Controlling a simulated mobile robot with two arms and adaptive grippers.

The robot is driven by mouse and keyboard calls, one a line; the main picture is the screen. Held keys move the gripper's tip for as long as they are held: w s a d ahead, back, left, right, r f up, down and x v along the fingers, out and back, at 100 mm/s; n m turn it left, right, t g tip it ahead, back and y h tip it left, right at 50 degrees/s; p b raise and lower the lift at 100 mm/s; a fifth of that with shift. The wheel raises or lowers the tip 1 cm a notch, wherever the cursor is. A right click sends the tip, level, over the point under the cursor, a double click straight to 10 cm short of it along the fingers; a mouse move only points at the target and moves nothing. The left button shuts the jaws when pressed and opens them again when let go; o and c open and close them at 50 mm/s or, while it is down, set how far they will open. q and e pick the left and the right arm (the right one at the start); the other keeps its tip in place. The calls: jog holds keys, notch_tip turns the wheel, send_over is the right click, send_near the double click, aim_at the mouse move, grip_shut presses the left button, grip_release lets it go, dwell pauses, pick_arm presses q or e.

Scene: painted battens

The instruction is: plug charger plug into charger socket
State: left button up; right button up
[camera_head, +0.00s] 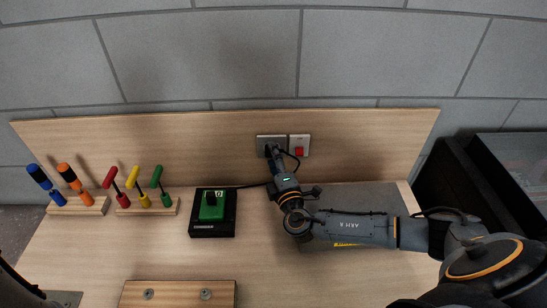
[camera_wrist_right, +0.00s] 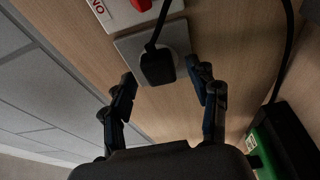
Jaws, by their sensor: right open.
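The charger plug (camera_wrist_right: 158,68) is black, with its cord running up from it in the right wrist view. It sits at the face of the charger socket (camera_wrist_right: 128,45), a grey plate on the upright wooden board; how deep it sits is hidden. The socket (camera_head: 264,138) also shows in the head view, partly covered by my right gripper (camera_head: 272,151). In the wrist view my right gripper (camera_wrist_right: 164,80) is open, one finger on each side of the plug, with visible gaps. My left gripper is not in view.
A plate with a red switch (camera_head: 299,152) is right beside the socket. A black charger base with a green block (camera_head: 212,206) stands on the table. Wooden racks of coloured tools (camera_head: 146,207) stand at left. A wooden block (camera_head: 178,294) lies in front. The table's middle is clear.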

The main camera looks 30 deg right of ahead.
jog(key=v, duration=1.1)
jog(key=shift+s, duration=0.4)
